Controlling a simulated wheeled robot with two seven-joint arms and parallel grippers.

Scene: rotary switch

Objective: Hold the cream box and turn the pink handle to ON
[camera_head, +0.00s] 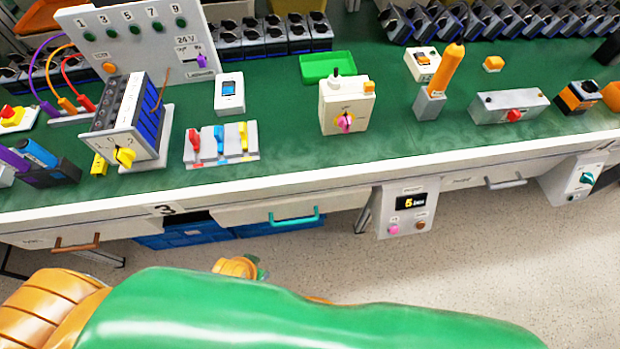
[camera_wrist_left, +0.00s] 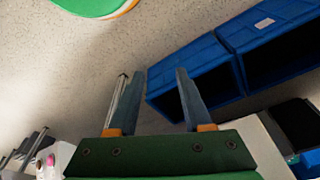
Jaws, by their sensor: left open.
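The cream box (camera_head: 347,105) stands upright on the green bench top near its front edge, right of centre in the head view. The pink handle (camera_head: 345,122) is on its front face; the lettering around it is too small to read. A dark knob and an orange block sit on top of the box. My left gripper (camera_wrist_left: 160,88) shows in the left wrist view with its two fingers apart and nothing between them. It is over the floor, away from the box. My right gripper is not in view.
A switch panel with red, blue and yellow levers (camera_head: 221,145) and a blue-sided unit (camera_head: 130,118) stand left of the box. A green tray (camera_head: 328,66) lies behind it. An orange post (camera_head: 440,84) stands to its right. Blue crates (camera_wrist_left: 232,58) sit below the bench.

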